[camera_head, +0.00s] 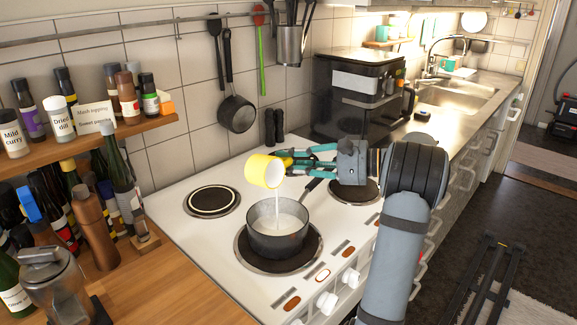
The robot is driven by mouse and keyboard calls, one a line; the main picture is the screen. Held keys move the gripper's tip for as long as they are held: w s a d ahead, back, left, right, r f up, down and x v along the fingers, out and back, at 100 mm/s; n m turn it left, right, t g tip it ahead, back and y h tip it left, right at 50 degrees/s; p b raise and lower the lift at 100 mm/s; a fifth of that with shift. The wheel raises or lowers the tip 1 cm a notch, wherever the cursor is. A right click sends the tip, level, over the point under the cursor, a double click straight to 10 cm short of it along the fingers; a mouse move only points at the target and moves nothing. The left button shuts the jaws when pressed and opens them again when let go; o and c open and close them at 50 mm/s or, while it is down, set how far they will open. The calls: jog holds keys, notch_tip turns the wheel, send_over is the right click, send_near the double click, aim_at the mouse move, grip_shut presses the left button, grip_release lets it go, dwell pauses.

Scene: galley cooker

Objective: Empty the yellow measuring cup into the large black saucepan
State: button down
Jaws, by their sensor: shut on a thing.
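The yellow measuring cup (262,170) is held by my gripper (287,163) above the saucepan. The cup is tipped with its mouth toward the lower right, and a thin white stream (277,208) falls from it into the pan. The large black saucepan (273,242) stands on the front burner of the white cooker, with white liquid (281,222) inside. Its handle (313,184) points to the back right, below my gripper. My gripper is shut on the cup; the fingers' contact is partly hidden behind the cup.
A wooden shelf (98,146) of spice jars and several bottles stand at the left. A back-left burner (211,199) is bare. A black coffee machine (353,95) stands behind my gripper. Utensils and a small pan (236,113) hang on the tiled wall.

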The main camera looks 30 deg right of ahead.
dwell(0.4)
jog(key=shift+s+f+t+y+b, duration=0.1)
jog(key=shift+f+t+y+b, duration=0.2)
jog(key=shift+b, duration=1.35)
jog(key=shift+r, duration=0.2)
